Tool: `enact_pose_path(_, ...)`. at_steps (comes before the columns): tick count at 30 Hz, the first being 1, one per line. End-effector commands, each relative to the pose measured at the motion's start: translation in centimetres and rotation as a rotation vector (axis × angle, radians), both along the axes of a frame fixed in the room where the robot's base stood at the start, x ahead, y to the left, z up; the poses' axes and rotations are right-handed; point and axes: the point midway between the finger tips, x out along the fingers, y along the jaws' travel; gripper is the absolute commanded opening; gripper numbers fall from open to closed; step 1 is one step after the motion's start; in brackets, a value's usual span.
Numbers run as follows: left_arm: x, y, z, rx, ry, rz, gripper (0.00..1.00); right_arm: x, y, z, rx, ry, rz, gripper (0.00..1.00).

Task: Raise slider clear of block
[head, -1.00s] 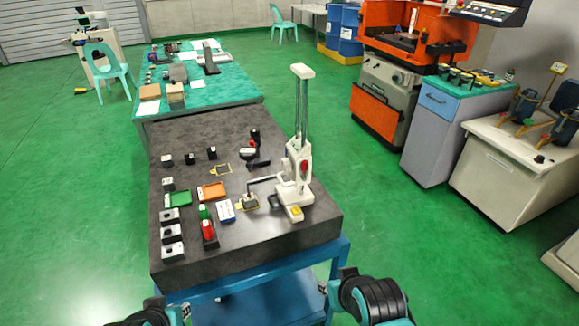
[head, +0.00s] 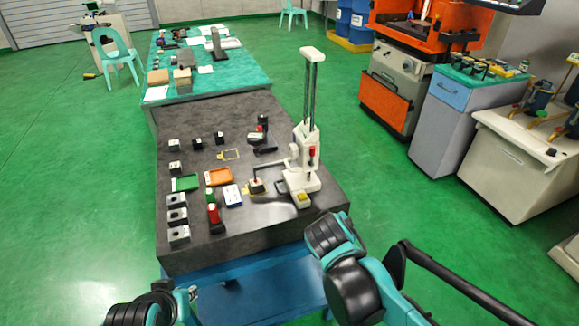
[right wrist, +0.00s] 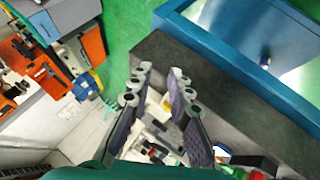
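A white height gauge (head: 304,180) with twin upright columns stands on the dark granite table. Its slider (head: 306,150), white with a red part, sits low on the columns. My left gripper is out of view.

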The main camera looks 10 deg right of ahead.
Motion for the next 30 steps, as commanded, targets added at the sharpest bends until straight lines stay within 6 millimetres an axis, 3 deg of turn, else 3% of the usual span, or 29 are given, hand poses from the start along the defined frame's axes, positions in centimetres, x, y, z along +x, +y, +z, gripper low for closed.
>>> enact_pose_path(1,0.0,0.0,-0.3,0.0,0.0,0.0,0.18,2.3,0.7,0.2,-0.079,-0.012,0.031,0.19)
enact_pose_path(6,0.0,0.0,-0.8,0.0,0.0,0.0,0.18,9.4,3.5,1.3,-0.37,-0.081,0.111,0.19)
enact_pose_path(12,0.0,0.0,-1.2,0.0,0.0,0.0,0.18,15.2,8.9,2.2,-0.649,-0.198,0.174,0.19)
enact_pose_path(16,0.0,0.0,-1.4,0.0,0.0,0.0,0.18,16.8,11.5,2.4,-0.754,-0.256,0.194,0.19)
enact_pose_path(20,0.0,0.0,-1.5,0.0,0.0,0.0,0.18,17.5,12.5,2.5,-0.798,-0.28,0.199,0.19)
enact_pose_path(30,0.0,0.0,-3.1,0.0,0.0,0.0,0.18,21.5,9.8,1.6,-0.802,-0.282,0.195,0.19)
